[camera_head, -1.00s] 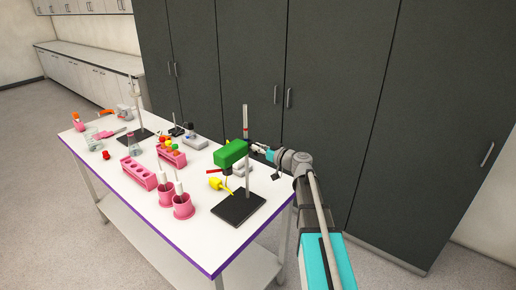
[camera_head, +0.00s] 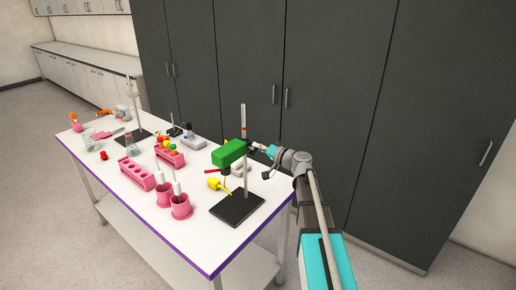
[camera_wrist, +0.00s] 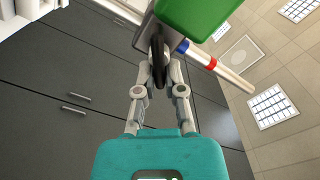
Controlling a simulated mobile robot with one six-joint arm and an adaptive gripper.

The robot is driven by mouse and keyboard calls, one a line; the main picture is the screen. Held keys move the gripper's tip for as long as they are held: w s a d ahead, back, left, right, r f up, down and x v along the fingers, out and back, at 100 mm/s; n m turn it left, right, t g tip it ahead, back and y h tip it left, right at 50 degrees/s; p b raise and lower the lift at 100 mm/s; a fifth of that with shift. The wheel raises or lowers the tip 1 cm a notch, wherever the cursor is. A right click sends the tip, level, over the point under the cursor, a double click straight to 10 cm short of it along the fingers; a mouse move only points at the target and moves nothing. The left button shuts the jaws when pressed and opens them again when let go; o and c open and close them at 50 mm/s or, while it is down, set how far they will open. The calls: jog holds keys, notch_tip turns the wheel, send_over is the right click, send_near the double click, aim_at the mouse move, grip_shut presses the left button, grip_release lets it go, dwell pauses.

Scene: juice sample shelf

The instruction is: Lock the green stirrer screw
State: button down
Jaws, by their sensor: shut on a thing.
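The green stirrer (camera_head: 229,153) is mounted on an upright rod (camera_head: 243,122) with a black base plate (camera_head: 237,207). Its green body shows at the top of the wrist view (camera_wrist: 197,12), beside the rod with red and blue bands (camera_wrist: 211,64). A dark, flat screw knob (camera_wrist: 158,48) sticks out below the stirrer's grey clamp. My gripper (camera_wrist: 159,76) has its fingers closed on the knob's lower end. In the head view my gripper (camera_head: 254,145) reaches the stand from the right, at the stirrer's height; its fingertips are too small to make out there.
The white table (camera_head: 208,238) carries a yellow piece (camera_head: 213,183), pink cups (camera_head: 180,206), a pink tube rack (camera_head: 137,174) and a second stand (camera_head: 130,138). Dark cabinets (camera_head: 335,110) stand close behind the table and my arm.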

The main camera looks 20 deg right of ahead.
jog(key=m, duration=0.3)
jog(key=shift+f+m, duration=0.15)
jog(key=shift+m, duration=0.25)
jog(key=shift+w+f+m+b, duration=0.15)
jog(key=shift+m+b, duration=0.15)
jog(key=shift+m, duration=1.4)
jog(key=c, duration=0.7)
grip_release()
jog(key=v, duration=1.2)
